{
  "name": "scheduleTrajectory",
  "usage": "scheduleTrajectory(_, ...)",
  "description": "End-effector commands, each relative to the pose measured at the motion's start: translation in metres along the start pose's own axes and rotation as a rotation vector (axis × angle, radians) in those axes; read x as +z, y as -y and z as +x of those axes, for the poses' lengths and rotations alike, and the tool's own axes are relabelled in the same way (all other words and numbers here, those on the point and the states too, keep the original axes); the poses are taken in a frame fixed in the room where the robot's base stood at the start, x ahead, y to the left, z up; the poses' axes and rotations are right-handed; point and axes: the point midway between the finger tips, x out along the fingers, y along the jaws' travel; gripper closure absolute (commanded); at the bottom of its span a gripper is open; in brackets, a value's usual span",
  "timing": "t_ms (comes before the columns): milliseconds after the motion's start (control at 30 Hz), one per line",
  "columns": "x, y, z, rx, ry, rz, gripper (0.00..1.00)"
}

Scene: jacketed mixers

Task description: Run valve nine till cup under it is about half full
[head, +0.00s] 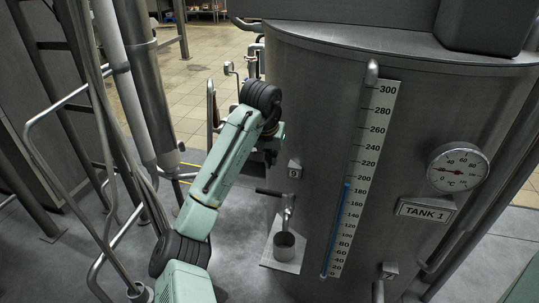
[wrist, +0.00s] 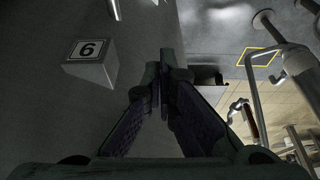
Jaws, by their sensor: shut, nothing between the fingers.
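Valve nine (head: 288,207) sticks out of the front of the steel tank, below a tag marked 9 (head: 294,169). Its dark lever (head: 268,192) points left, roughly level. A grey metal cup (head: 284,246) stands upright under the spout on a small plate (head: 292,266). I cannot make out the level in the cup, and no stream shows.
The tank carries a level gauge (head: 346,230), a dial thermometer (head: 458,167) and a TANK 1 plate (head: 426,210). Another tag, 7 (head: 389,270), sits at lower right. Pipes and a bent rail (head: 50,160) stand at left. Floor between is clear.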

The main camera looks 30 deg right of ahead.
Motion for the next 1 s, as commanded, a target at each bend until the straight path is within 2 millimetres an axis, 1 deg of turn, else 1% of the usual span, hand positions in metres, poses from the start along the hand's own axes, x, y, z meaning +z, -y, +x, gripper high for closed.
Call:
scheduleTrajectory(100, 0.001, 0.001, 0.025, 0.0, 0.003, -0.002, 1.0)
scheduleTrajectory(233, 0.0, 0.001, 0.052, -0.001, 0.001, -0.001, 1.0)
scheduleTrajectory(400, 0.025, 0.002, 0.046, 0.0, -0.003, -0.001, 1.0)
scheduleTrajectory(533, 0.035, 0.001, 0.045, 0.0, -0.003, -0.001, 1.0)
scheduleTrajectory(700, 0.04, 0.0, 0.045, 0.0, -0.003, -0.001, 1.0)
scheduleTrajectory(1000, 0.038, 0.0, 0.045, 0.0, -0.003, -0.002, 1.0)
